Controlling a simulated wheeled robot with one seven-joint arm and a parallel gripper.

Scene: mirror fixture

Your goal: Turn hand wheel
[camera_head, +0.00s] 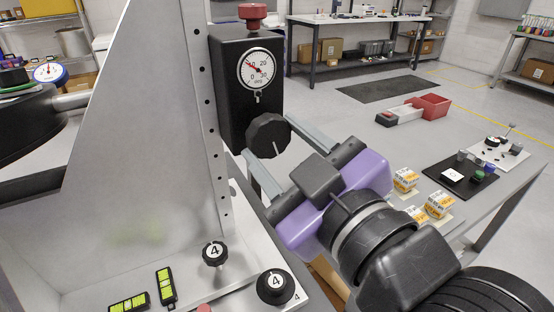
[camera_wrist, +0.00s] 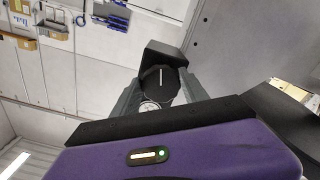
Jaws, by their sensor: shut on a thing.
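The black hand wheel (camera_head: 268,136), a round knob with a white line, sits on the front of a black box (camera_head: 228,110) below a dial gauge (camera_head: 260,69). The gauge's red needle points to the upper left. My gripper (camera_head: 270,138) reaches in from the lower right, with one grey finger on each side of the wheel, shut on it. In the wrist view the wheel (camera_wrist: 160,84) sits between the fingertips, its white line near vertical. The gauge is partly hidden there behind the wheel.
A tall metal bracket (camera_head: 140,120) stands left of the box. Two knobs marked 4 (camera_head: 214,253) (camera_head: 275,287) and green bubble levels (camera_head: 165,286) are below. Small boxes (camera_head: 405,180) and a black tray (camera_head: 462,178) lie on the right-hand table.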

